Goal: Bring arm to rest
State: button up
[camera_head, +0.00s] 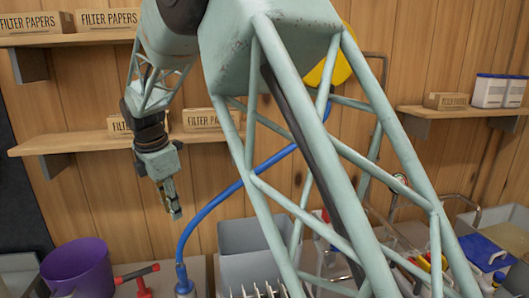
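My gripper (173,205) hangs from my pale green arm at the left of the head view, pointing down. It is in the air in front of the wooden wall, above the counter and clear of the objects there. No held object shows. The fingers are small and seen from the side, so I cannot tell whether they are open or shut. My lattice arm link crosses the middle of the view and hides part of the counter and wall.
A purple bucket (78,270) and a red-handled tool (138,277) are below my gripper. A blue hose (222,195) curves down right of it. A grey bin (243,238) stands at centre. Shelves (75,142) with filter paper boxes (208,119) line the wall. A blue item (483,252) lies at right.

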jog(key=w+d+r+m+t+h, duration=0.1)
jog(key=w+d+r+m, duration=0.25)
jog(key=d+r, duration=0.8)
jog(key=w+d+r+m+t+h, duration=0.15)
jog(key=d+r+m, duration=0.5)
jog(key=d, duration=0.85)
jog(key=s+d+r+m+t, duration=0.1)
jog(key=s+d+r+m, duration=0.15)
jog(key=d+r, duration=0.5)
jog(key=s+d+r+m, duration=0.2)
jog(key=s+d+r, duration=0.25)
jog(key=d, duration=0.65)
jog(key=s+d+f+m, duration=0.1)
jog(key=s+d+m, duration=0.2)
jog(key=s, duration=0.6)
jog(key=s+d+f+m, duration=0.2)
jog(key=s+d, duration=0.1)
jog(key=s, duration=0.5)
jog(key=s+f+m+g+y, duration=0.1)
jog(key=s+f+m, duration=0.2)
jog(key=s, duration=1.1)
jog(key=s+f+m+g+y, duration=0.1)
jog(key=s+f+m, duration=0.3)
jog(key=s+f, duration=0.6)
jog(key=s, duration=0.4)
jog(key=shift+a+y, duration=0.35)
jog(key=shift+a, duration=0.05)
